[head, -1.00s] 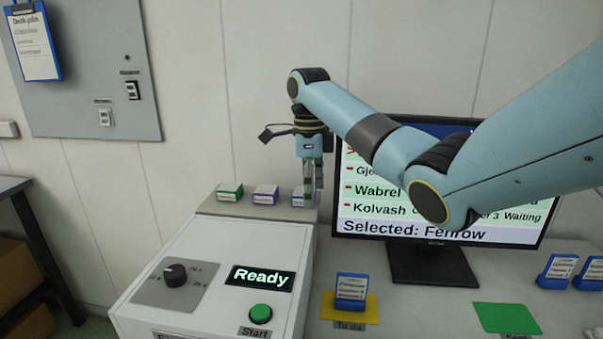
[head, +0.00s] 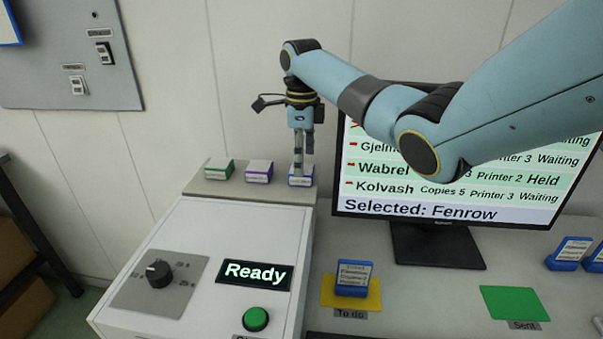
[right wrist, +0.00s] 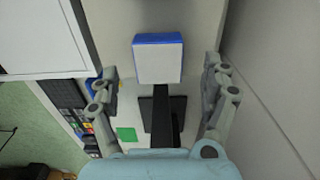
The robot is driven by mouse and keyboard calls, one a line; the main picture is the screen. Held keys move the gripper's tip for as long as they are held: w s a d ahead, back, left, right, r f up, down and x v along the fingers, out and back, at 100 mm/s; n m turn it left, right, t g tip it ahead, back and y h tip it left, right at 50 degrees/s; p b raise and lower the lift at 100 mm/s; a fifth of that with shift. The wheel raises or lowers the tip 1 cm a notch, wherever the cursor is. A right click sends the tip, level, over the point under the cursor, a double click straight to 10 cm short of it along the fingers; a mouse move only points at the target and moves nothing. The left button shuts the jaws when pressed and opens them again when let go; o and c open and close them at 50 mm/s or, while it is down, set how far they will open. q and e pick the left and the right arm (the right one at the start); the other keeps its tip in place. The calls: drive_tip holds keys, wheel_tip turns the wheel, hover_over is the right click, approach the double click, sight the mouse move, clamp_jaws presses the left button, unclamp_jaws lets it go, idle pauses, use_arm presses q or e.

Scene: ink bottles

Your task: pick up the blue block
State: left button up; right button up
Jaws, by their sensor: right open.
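The blue block (head: 301,181) is a small block with a white face and blue sides. It stands at the right end of a row on the ledge behind the white machine. My right gripper (head: 303,164) points down at it, with the fingers hiding part of its top. In the right wrist view the block (right wrist: 157,62) sits between the two spread fingers of my right gripper (right wrist: 163,72), with gaps on both sides. The gripper is open and holds nothing. My left gripper is not in view.
A purple block (head: 259,171) and a green block (head: 219,169) stand left of the blue one on the ledge. A monitor (head: 450,216) stands close on the right. The white machine (head: 215,235) has a dial and a green button. The wall is behind.

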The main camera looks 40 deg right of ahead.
drive_tip(key=shift+f, duration=1.35)
drive_tip(key=shift+a, duration=0.1)
drive_tip(key=c, duration=1.3)
